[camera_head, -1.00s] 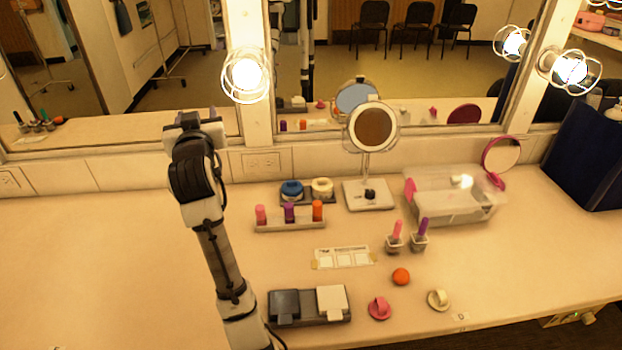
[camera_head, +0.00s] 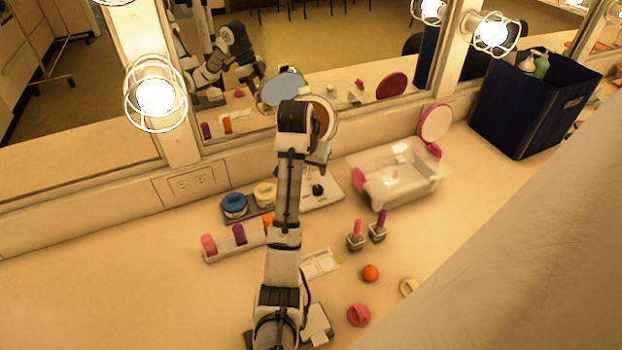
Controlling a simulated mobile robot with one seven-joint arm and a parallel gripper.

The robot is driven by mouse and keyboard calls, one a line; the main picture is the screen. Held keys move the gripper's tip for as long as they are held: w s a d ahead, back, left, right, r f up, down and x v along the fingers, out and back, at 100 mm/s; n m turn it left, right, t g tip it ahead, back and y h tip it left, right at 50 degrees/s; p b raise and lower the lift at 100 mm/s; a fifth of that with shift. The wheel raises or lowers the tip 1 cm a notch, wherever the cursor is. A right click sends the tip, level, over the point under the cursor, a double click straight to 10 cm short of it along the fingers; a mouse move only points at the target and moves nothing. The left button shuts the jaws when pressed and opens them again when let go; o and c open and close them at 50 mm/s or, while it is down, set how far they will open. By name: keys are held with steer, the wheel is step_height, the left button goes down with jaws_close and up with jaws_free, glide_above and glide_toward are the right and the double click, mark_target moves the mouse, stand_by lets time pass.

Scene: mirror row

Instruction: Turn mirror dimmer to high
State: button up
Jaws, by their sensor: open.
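The round make-up mirror (camera_head: 330,112) stands on a white base (camera_head: 330,192) at the back of the counter, partly behind my arm. A small black knob (camera_head: 318,190) sits on that base; I take it for the dimmer, but its setting is too small to read. My gripper (camera_head: 318,160) is at the end of my arm, in front of the mirror and just above the knob, seemingly apart from it. The gripper is open and nothing shows in it. Its fingertips are small and partly hidden by the wrist.
Two tape-like rolls on a tray (camera_head: 225,213) and a lipstick holder (camera_head: 220,256) lie left of my arm. A clear bin (camera_head: 400,190) stands right of the base. An orange ball (camera_head: 370,273) lies nearer. A large pale surface (camera_head: 520,260) hides the lower right.

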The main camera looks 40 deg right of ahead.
mark_target(317, 188)
steer(key=x, duration=1.3)
steer(key=shift+s+d+f+p, duration=0.1)
steer(key=shift+s+f+p, duration=0.05)
steer(key=shift+f+p, duration=0.15)
steer(key=shift+c, duration=0.3)
steer(key=c, duration=0.9)
